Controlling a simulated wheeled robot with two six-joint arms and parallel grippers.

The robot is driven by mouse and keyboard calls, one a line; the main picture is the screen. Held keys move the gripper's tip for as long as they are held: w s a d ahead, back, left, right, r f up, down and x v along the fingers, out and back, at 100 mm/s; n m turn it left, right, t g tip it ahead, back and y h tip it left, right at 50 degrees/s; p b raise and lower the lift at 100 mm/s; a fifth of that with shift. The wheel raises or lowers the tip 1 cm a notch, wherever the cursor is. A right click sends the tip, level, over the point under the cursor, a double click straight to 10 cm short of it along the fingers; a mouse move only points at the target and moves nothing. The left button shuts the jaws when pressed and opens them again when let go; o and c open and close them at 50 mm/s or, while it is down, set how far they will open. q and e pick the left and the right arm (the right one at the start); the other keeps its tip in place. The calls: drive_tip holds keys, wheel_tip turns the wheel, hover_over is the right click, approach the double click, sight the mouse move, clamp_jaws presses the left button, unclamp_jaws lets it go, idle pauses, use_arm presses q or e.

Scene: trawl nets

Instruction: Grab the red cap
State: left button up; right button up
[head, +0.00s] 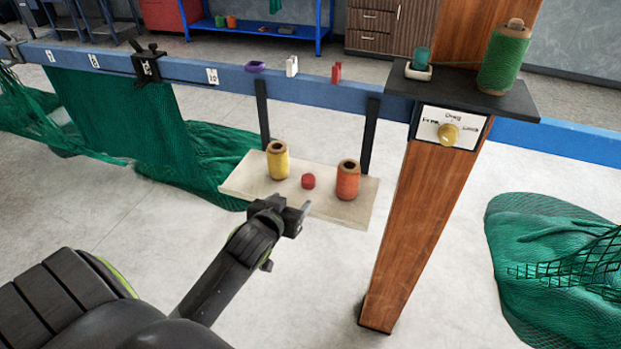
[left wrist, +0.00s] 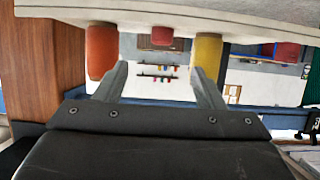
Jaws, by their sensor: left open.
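The red cap (head: 308,181) is a small round piece on a pale shelf (head: 240,186), between a yellow spool (head: 278,160) and an orange spool (head: 348,180). My left gripper (head: 294,208) is at the shelf's front edge, just in front of the cap and apart from it. In the left wrist view, which looks upside down, the left gripper (left wrist: 160,72) is open and empty. The red cap (left wrist: 162,36) shows there beyond the gap between the fingers, with the orange spool (left wrist: 102,50) at left and yellow spool (left wrist: 207,55) at right. My right gripper is not in view.
A blue rail (head: 225,77) runs behind the shelf, with a black clamp (head: 147,65) and small clips on it. A wooden post (head: 415,215) stands right of the shelf, with a green twine spool (head: 504,60) on its black ledge. Green nets (head: 130,120) hang at left.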

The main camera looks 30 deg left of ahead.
use_arm(q)
drive_tip(key=p, duration=0.1)
approach(306, 184)
drive_tip(key=x, duration=0.4)
drive_tip(key=shift+w+d, duration=0.2)
drive_tip(key=shift+w, duration=0.15)
drive_tip(key=shift+w+a+f+p, duration=0.1)
drive_tip(key=shift+w+a+p, duration=0.05)
drive_tip(key=shift+w+p, duration=0.15)
drive_tip(key=shift+w+a+f+p, duration=0.15)
drive_tip(key=shift+w+p, duration=0.05)
drive_tip(key=shift+w, duration=0.15)
drive_tip(key=x, duration=0.2)
drive_tip(key=shift+w+a+f+p, duration=0.2)
drive_tip(key=shift+w+a+p, duration=0.05)
drive_tip(key=shift+w+p, duration=0.1)
drive_tip(key=shift+w+f, duration=0.25)
drive_tip(key=shift+w, duration=0.1)
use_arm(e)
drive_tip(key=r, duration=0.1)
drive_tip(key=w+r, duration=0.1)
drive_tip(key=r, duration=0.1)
use_arm(q)
drive_tip(key=c, duration=0.9)
drive_tip(key=shift+c, duration=0.8)
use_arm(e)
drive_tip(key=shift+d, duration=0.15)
